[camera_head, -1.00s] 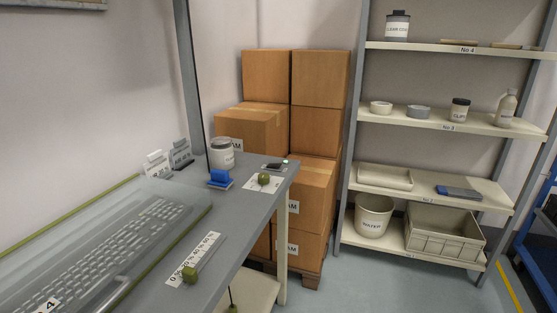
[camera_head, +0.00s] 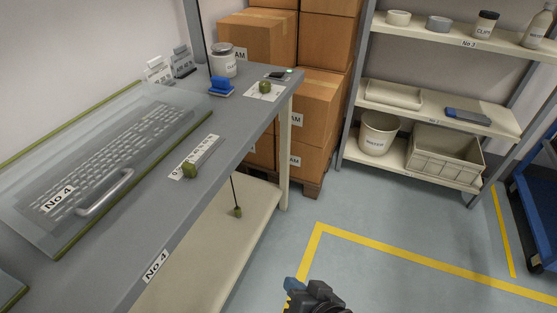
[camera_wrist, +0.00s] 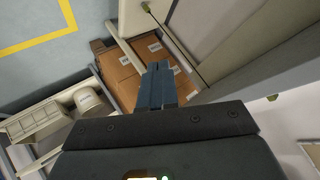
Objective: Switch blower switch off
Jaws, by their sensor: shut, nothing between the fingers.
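I cannot tell which control is the blower switch, as no readable label names it. A green knob (camera_head: 264,87) stands on a white label near the bench's far end. A green slider knob (camera_head: 190,171) sits at the near end of a numbered scale strip on the bench. A green pull knob (camera_head: 237,212) hangs on a dark cord beside the bench, above its lower shelf. My gripper (camera_head: 292,285) is low in the head view, over the floor, apart from all of these. In the wrist view its blue-grey fingers (camera_wrist: 161,84) are together and empty.
The grey bench (camera_head: 140,228) holds a keyboard under a clear cover with a handle (camera_head: 105,193), a blue block (camera_head: 220,86) and a jar (camera_head: 223,64). Cardboard boxes (camera_head: 312,105) and a shelf rack (camera_head: 385,110) stand behind. The floor (camera_head: 400,220) right of the bench is clear.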

